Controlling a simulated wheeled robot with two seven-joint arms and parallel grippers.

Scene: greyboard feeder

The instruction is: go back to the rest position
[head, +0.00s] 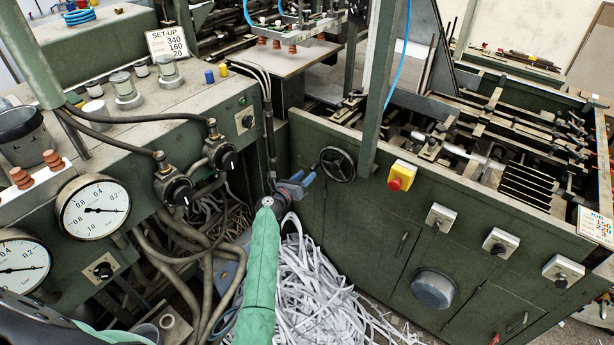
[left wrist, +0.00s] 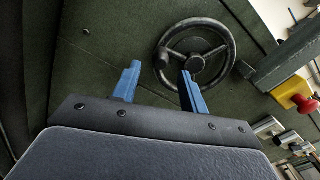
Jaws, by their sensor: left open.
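My left gripper (head: 297,183) is in the middle of the head view, at the end of my green-sleeved arm. Its two blue fingers are apart with nothing between them. In the left wrist view the open gripper (left wrist: 160,85) points toward the green machine panel. A black handwheel (head: 337,164) is on that panel, just beyond the fingers; it also shows in the left wrist view (left wrist: 195,54), partly behind the right finger. I cannot tell whether the fingers touch it. My right gripper does not show in either view.
A yellow box with a red button (head: 401,175) sits right of the handwheel. Grey switches (head: 440,217) line the panel. Pressure gauges (head: 93,208) and hoses are on the left machine. Paper strips (head: 310,290) heap on the floor beneath my arm. A green post (head: 380,90) stands close by.

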